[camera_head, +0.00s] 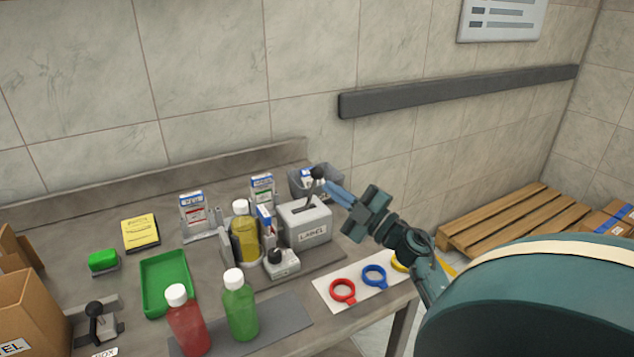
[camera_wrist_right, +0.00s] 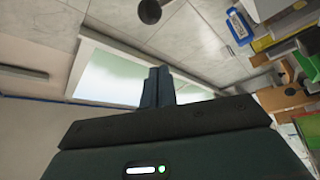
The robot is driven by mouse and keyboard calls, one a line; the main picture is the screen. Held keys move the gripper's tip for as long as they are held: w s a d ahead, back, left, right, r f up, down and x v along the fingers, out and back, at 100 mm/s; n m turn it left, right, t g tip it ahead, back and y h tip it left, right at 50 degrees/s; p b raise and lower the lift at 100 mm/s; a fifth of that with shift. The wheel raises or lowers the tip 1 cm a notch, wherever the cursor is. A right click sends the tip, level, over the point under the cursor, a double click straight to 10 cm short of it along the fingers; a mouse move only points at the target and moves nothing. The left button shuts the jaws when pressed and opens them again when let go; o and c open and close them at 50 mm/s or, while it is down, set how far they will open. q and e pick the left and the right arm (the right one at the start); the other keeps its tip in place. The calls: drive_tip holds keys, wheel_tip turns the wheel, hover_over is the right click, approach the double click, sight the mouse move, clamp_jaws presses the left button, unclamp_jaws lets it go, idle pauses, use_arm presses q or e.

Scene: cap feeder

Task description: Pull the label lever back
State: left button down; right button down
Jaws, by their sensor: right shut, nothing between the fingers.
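The label lever (camera_head: 313,187) is a dark stick with a black ball knob. It rises from the top of the grey box marked LABEL (camera_head: 307,223) and leans slightly right. My right gripper (camera_head: 331,188) reaches in from the right with its bluish fingers closed together. Its fingertips are close to the knob, at its lower right; I cannot tell whether they touch. In the right wrist view the shut fingers (camera_wrist_right: 158,86) hold nothing. A dark round knob shows at the top edge there, but I cannot tell which lever it belongs to. My left gripper is not in view.
A yellow bottle (camera_head: 245,234) and a small grey device (camera_head: 282,263) stand left of the label box. A grey bin (camera_head: 328,181) is behind it. Red (camera_head: 342,291) and blue (camera_head: 374,275) rings lie in front. Red and green bottles stand at the front.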

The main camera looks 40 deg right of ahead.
drive_tip(key=shift+v, duration=1.2)
drive_tip(key=shift+a+r, duration=0.1)
